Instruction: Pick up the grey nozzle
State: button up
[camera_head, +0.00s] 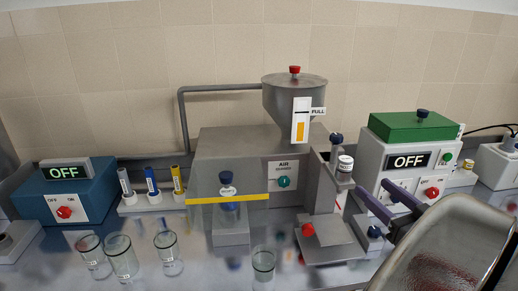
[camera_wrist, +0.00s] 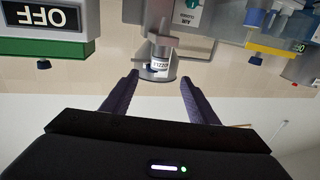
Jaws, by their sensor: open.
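The grey nozzle (camera_head: 344,173), a small cylinder with a white lettered label, sits upright on the grey stand (camera_head: 323,197) right of the hopper machine. It also shows upside down in the wrist view (camera_wrist: 159,66), where its label is partly readable. My gripper (camera_head: 373,187) has two dark purple fingers and is open and empty. In the head view its fingertips are just right of and slightly below the nozzle. In the wrist view the gripper (camera_wrist: 159,80) has the nozzle centred beyond and between its fingertips, apart from both.
A white box with a green lid and OFF display (camera_head: 408,161) stands close right of the nozzle. The hopper (camera_head: 291,105) rises behind left. Glass beakers (camera_head: 122,258) stand at front left, beside a blue OFF box (camera_head: 66,195). A red knob (camera_head: 307,230) is on the stand's base.

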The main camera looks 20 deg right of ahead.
aim_at(350, 167)
dwell(0.4)
jog(key=shift+w+d, duration=0.15)
jog(key=shift+w, duration=1.85)
jog(key=shift+w+d, duration=0.1)
jog(key=shift+w, duration=2.15)
jog(key=shift+w, duration=0.1)
jog(key=shift+w+d+r, duration=0.1)
jog(key=shift+w+d, duration=0.05)
jog(key=shift+w, duration=1.1)
jog(key=shift+w+d+r, duration=0.1)
jog(key=shift+w, duration=1.15)
jog(key=shift+c, duration=0.6)
jog(key=c, duration=1)
